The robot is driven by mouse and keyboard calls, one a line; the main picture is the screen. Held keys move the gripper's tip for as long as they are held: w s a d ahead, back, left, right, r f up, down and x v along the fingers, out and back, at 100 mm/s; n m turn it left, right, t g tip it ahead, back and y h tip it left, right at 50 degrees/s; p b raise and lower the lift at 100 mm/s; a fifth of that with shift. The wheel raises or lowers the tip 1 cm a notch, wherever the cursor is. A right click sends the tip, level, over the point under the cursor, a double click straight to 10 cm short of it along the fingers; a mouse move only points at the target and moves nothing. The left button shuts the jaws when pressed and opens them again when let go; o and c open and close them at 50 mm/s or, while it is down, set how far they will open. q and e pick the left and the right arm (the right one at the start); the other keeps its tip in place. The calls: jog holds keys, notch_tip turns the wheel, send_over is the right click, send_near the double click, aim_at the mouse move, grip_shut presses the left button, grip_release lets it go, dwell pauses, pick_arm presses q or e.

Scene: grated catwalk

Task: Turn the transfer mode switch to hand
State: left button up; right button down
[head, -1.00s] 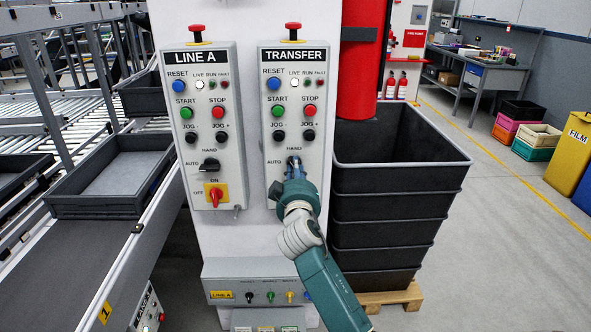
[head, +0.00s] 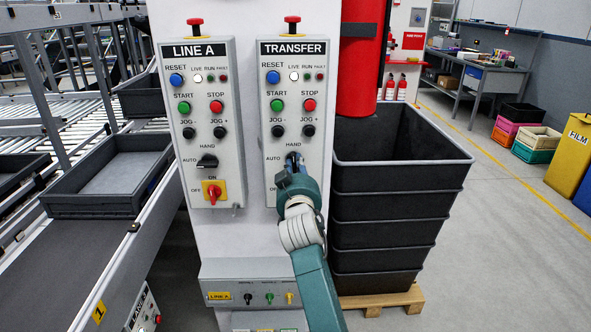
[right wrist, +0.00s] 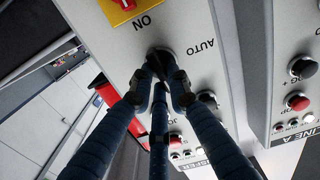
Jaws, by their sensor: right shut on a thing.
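The TRANSFER panel (head: 322,75) is a white box on the column. Its black mode switch (right wrist: 158,55) is in the upper middle of the right wrist view, below the ON label and left of the AUTO label. My right gripper (head: 291,168) is at this switch; its fingers (right wrist: 160,78) are shut on the black knob. The fingers and hand hide much of the knob, so I cannot tell exactly which way it points. In the head view the HAND label (head: 294,142) is above the switch and AUTO (head: 272,158) is to its left. My left gripper is not in view.
The LINE A panel (head: 232,110) stands left of it, with its own mode switch (head: 207,161) and a red ON/OFF switch (head: 214,191). Stacked black bins (head: 395,207) and a red cylinder (head: 362,75) stand close on the right. A conveyor (head: 80,270) runs on the left.

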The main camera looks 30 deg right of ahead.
jog(key=shift+m, duration=0.6)
jog(key=c, duration=1.7)
grip_release()
jog(key=shift+o, duration=0.2)
jog(key=v, duration=0.7)
jog(key=shift+s+a, duration=0.15)
jog(key=shift+s, duration=0.05)
jog(key=shift+f, duration=0.1)
